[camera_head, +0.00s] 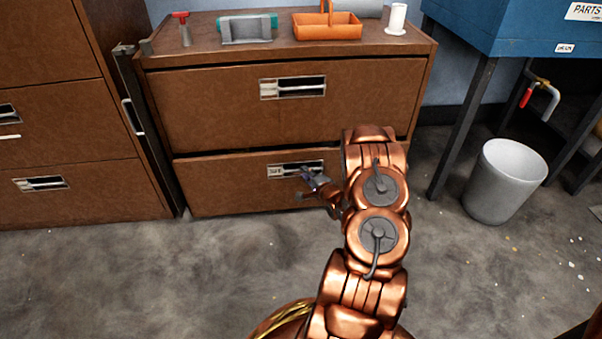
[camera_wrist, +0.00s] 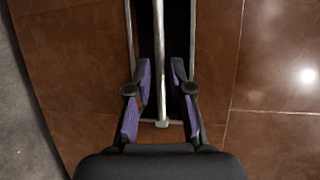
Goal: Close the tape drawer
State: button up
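The brown wooden cabinet has an upper drawer (camera_head: 215,110) and a lower drawer (camera_head: 225,190). The lower drawer stands slightly out, with a dark gap along its top edge; its label is too small to read. Its metal bar handle (camera_head: 290,170) sits in a recessed plate, partly hidden by my gripper (camera_head: 304,186). In the wrist view my gripper (camera_wrist: 161,72) is open, with its purple-padded fingers on either side of the handle bar (camera_wrist: 159,50). Gaps show between the bar and both fingers.
An orange caddy (camera_head: 325,30), a grey holder (camera_head: 246,30), a red-topped tool (camera_head: 184,28) and a white spool (camera_head: 397,18) stand on the cabinet top. A grey bin (camera_head: 505,182) stands right, by the blue bench (camera_head: 515,25). The floor in front is clear.

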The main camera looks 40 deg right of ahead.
jog(key=shift+b+x, duration=0.4)
jog(key=shift+x, duration=1.3)
grip_shut()
